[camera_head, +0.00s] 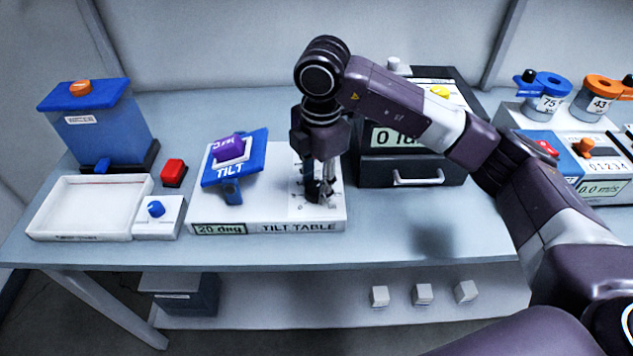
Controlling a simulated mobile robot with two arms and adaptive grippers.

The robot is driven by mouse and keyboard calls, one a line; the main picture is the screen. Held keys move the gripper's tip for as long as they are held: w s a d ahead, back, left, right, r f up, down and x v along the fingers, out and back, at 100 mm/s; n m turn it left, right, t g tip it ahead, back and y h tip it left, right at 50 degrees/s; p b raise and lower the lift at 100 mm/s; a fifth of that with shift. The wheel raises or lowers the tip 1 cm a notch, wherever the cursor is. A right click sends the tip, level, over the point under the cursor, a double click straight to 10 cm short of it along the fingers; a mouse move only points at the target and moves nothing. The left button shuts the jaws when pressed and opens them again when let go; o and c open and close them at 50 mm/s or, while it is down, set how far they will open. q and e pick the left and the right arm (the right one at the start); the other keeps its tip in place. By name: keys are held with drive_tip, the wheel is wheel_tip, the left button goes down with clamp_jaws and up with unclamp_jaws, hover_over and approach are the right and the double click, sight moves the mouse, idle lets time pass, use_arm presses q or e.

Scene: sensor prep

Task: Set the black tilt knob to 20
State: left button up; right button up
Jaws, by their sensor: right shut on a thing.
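The tilt table (270,227) is a white box with a scale panel on its right part. Its front display (214,229) appears to read "20 deg". A blue plate (227,172) marked "TILT" stands tilted on its left part, with a purple block (232,149) on it. My right gripper (322,198) points down over the scale panel and is shut at the place of the black tilt knob. The knob is mostly hidden by the dark fingers, so its pointer cannot be read. My left gripper is not in view.
A white tray (40,232), a small box with a blue knob (156,209) and a red button (174,170) lie to the left. A dark instrument with a drawer (417,176) stands close behind my right gripper. Bare table (440,225) lies right of the tilt table.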

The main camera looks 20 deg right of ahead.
drive_tip(key=shift+r, duration=0.15)
drive_tip(key=o, duration=1.2)
drive_tip(key=shift+c, duration=0.2)
wheel_tip(320, 180, up, 12)
drive_tip(key=shift+s+d, duration=0.15)
drive_tip(key=shift+s, duration=0.2)
